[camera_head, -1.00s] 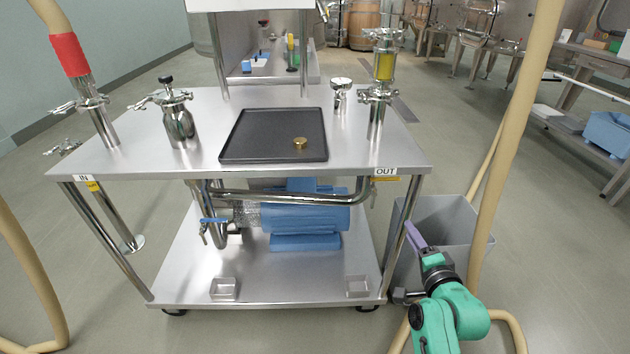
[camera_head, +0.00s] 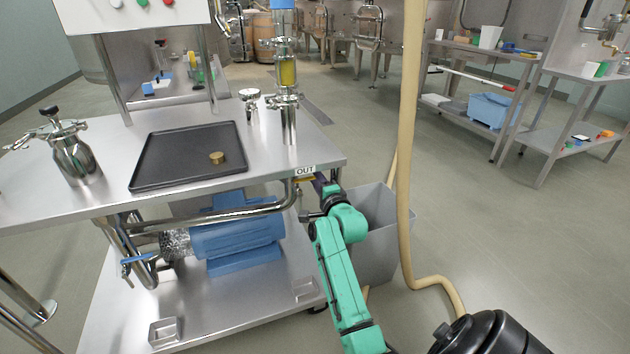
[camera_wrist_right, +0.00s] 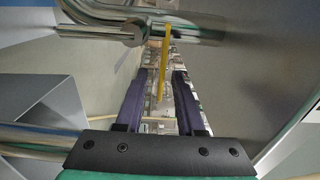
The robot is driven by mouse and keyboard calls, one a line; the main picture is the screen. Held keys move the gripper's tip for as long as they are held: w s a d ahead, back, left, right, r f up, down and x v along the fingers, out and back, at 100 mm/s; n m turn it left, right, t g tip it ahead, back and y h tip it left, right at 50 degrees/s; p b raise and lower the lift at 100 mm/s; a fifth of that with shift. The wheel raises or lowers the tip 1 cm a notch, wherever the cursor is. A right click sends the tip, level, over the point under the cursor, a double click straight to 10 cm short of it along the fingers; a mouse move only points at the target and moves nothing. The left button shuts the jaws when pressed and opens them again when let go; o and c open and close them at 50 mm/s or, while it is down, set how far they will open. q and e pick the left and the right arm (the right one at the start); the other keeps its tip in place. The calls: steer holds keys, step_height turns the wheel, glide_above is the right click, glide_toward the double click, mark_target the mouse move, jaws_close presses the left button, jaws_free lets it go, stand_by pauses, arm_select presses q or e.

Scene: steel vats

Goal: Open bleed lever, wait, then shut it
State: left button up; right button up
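In the right wrist view a narrow yellow lever (camera_wrist_right: 164,65), apparently the bleed lever, hangs below a steel pipe fitting. My right gripper (camera_wrist_right: 158,75) is open, its two purple fingers on either side of the lever with gaps showing; I cannot tell its depth between them. In the head view my right gripper (camera_head: 318,184) is under the table's right front corner, below the OUT label (camera_head: 305,171), mostly hidden by my green arm. The lever cannot be made out clearly there. My left gripper is not in view.
The steel table (camera_head: 110,200) carries a black tray (camera_head: 165,174) with a brass piece (camera_head: 217,158). A blue pump (camera_head: 235,235) with a blue-handled valve (camera_head: 137,262) sits below. A grey bin (camera_head: 385,235) and beige hose (camera_head: 408,150) stand close to my arm.

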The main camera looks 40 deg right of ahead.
jaws_close()
stand_by(1.4)
